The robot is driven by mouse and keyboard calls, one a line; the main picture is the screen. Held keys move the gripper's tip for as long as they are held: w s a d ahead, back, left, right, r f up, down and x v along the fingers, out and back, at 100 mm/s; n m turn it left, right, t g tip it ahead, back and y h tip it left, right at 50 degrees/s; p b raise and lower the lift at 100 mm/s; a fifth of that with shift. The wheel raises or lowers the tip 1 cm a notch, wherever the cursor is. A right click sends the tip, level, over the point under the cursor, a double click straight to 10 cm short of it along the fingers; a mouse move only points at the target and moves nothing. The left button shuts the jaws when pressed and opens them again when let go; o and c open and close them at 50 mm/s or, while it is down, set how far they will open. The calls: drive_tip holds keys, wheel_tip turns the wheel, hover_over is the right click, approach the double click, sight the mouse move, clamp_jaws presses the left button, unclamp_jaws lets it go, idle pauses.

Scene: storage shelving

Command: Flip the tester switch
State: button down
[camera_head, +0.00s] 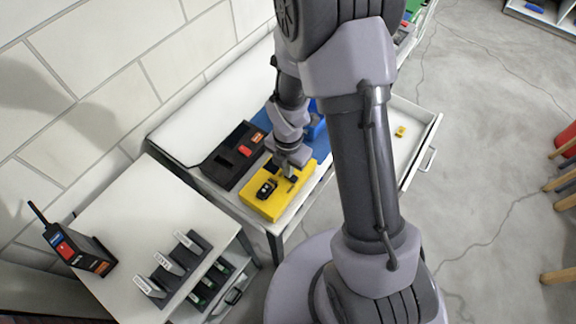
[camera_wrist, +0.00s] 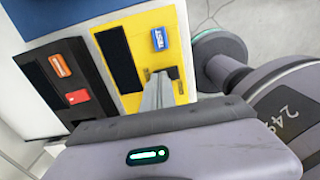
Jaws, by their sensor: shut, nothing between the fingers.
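The yellow tester (camera_head: 291,203) lies on the white table. It also shows in the wrist view (camera_wrist: 132,103), with a dark panel (camera_wrist: 118,58) and a blue label reading TEST (camera_wrist: 158,39). My gripper (camera_head: 291,176) is over the tester's right part in the head view. In the wrist view my gripper (camera_wrist: 160,76) is shut and empty, its fingertips at a small dark patch on the yellow face. This patch may be the switch, but the fingers partly cover it. I cannot tell whether they touch it or which way the switch stands.
A black box (camera_head: 226,164) with orange and red parts stands beside the tester. A blue mat (camera_head: 258,122) lies behind. An open drawer (camera_head: 408,158) juts out right. A side table (camera_head: 132,203) at left holds a black radio-like device (camera_head: 88,256) and a labelled rack (camera_head: 178,268).

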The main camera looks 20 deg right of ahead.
drive_tip(key=shift+f, duration=0.15)
idle(0.3)
drive_tip(key=shift+s, duration=0.2)
drive_tip(key=shift+s+d, duration=0.45)
